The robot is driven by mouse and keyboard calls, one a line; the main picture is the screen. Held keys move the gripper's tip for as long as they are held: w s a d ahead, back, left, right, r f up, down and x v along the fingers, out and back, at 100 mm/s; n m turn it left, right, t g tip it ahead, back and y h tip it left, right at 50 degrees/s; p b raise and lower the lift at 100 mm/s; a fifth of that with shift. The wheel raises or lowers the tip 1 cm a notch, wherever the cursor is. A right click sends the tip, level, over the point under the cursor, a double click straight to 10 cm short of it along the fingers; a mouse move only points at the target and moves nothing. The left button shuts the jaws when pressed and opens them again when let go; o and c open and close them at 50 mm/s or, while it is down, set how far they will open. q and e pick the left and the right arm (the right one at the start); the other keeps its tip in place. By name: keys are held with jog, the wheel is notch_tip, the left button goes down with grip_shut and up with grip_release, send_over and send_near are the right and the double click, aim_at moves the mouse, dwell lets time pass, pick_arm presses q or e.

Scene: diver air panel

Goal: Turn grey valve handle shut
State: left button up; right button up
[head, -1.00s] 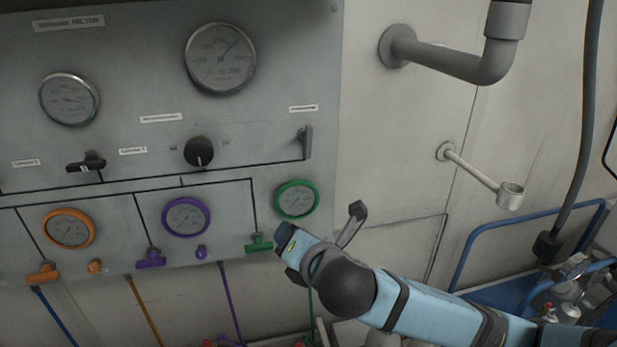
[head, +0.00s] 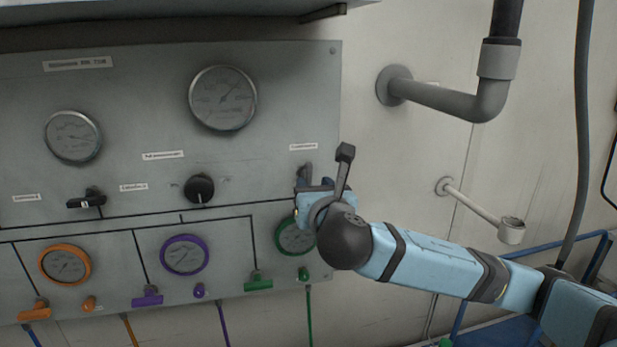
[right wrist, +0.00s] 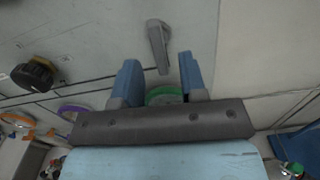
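The grey valve handle (head: 305,174) is on the right side of the grey panel, below a small white label. In the head view its lower part is hidden behind my right gripper (head: 314,188). In the right wrist view the grey handle (right wrist: 158,45) stands just beyond the two blue fingers of my right gripper (right wrist: 158,80). The fingers are apart and the gap between them is empty. The handle's lower end lines up with the gap, and contact cannot be told. My left gripper is not in view.
A black knob (head: 200,188) sits left of the handle. The green-rimmed gauge (head: 290,238) is just below my right gripper, partly hidden. A grey pipe (head: 440,97) and a holder arm (head: 475,206) stick out from the wall at right.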

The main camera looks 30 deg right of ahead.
aim_at(309, 181)
jog(key=x, duration=0.3)
jog(key=shift+w, duration=0.35)
jog(key=shift+w+d, duration=0.1)
jog(key=shift+w, duration=0.2)
jog(key=shift+c, duration=0.5)
grip_shut()
